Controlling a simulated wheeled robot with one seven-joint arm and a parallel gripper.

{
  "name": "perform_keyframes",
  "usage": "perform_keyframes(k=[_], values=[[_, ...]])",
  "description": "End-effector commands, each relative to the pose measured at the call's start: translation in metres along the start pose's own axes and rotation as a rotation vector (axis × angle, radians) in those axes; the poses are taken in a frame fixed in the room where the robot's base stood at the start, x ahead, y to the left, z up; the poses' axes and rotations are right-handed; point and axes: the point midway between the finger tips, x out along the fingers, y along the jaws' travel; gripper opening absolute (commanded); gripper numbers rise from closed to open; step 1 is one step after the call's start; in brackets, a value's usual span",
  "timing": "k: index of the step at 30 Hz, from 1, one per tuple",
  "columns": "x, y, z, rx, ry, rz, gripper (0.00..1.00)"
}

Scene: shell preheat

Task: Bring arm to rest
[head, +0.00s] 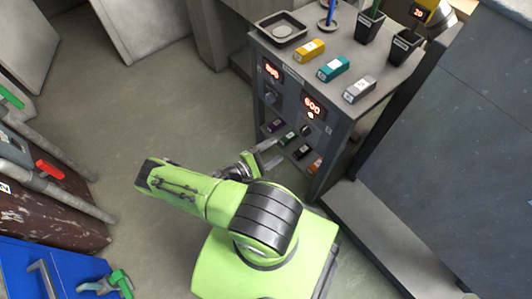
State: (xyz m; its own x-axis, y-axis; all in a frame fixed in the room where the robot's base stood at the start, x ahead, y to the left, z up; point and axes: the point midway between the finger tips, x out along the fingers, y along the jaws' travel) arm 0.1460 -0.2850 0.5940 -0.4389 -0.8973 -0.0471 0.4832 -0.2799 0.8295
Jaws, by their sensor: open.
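My gripper (268,153) is at the end of my green arm, in front of the lower part of the grey cabinet. Its fingers point toward the cabinet's open lower shelf and look apart, with nothing visible between them. A green block (289,138) lies on that shelf close to the fingertips. From this angle I cannot tell whether the fingers touch it. My arm is bent, reaching low over the floor beside my base.
The grey cabinet (345,103) carries red displays, a tray (282,28), a yellow box (309,50), a teal box (333,68), a grey box (359,89) and dark cups (404,46). A wall panel stands right. Floor (170,110) left of the cabinet is clear.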

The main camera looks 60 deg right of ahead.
Motion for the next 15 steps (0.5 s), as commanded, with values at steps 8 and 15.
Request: perform_keyframes(k=[8,15], values=[[-0.033,0.0,0.0,0.0,0.001,-0.001,0.68],[-0.032,-0.001,0.0,0.0,-0.001,-0.001,0.68]])
